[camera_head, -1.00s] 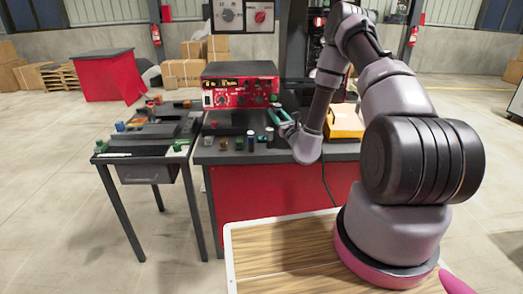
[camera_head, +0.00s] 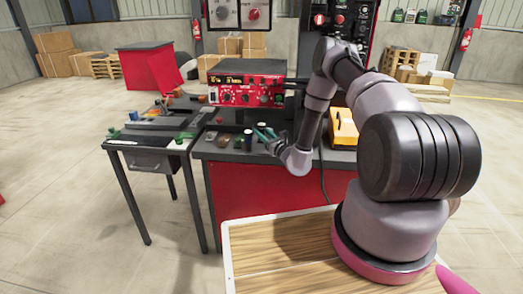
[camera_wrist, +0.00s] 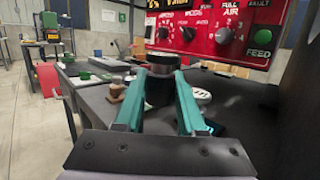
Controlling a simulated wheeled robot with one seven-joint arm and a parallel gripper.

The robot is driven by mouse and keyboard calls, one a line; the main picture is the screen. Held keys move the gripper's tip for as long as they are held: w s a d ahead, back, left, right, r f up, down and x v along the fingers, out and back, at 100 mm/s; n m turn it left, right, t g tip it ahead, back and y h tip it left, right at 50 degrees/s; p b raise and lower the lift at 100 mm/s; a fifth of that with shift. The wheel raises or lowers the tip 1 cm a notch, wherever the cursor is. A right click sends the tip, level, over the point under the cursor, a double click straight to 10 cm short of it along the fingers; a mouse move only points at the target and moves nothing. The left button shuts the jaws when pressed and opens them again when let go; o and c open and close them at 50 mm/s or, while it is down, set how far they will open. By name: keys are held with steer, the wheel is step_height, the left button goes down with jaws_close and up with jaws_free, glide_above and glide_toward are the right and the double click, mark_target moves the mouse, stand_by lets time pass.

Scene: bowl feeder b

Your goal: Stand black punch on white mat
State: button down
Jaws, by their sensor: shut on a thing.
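My gripper (camera_wrist: 160,82) is shut on the black punch (camera_wrist: 159,92), a dark cylinder with a grey round top, held upright between teal fingers in the wrist view. In the head view my gripper (camera_head: 262,134) is over the front part of the dark bench; the punch is too small there to make out surely. A thin white patch (camera_head: 122,142) lies at the front edge of the left side table; I cannot tell whether it is the white mat.
A red control box (camera_head: 246,88) stands at the back of the bench. Several small parts, including a brown one (camera_wrist: 116,90), stand left of my gripper. A white perforated piece (camera_wrist: 203,97) is close by its right finger. A yellow case (camera_head: 343,127) is on the right.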

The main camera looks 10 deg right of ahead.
mark_target(262, 153)
step_height(262, 153, down, 8)
steer(key=shift+a+f, duration=0.1)
steer(key=shift+f, duration=0.1)
stand_by(0.3)
steer(key=c, duration=0.8)
jaws_free()
steer(key=shift+o, duration=0.2)
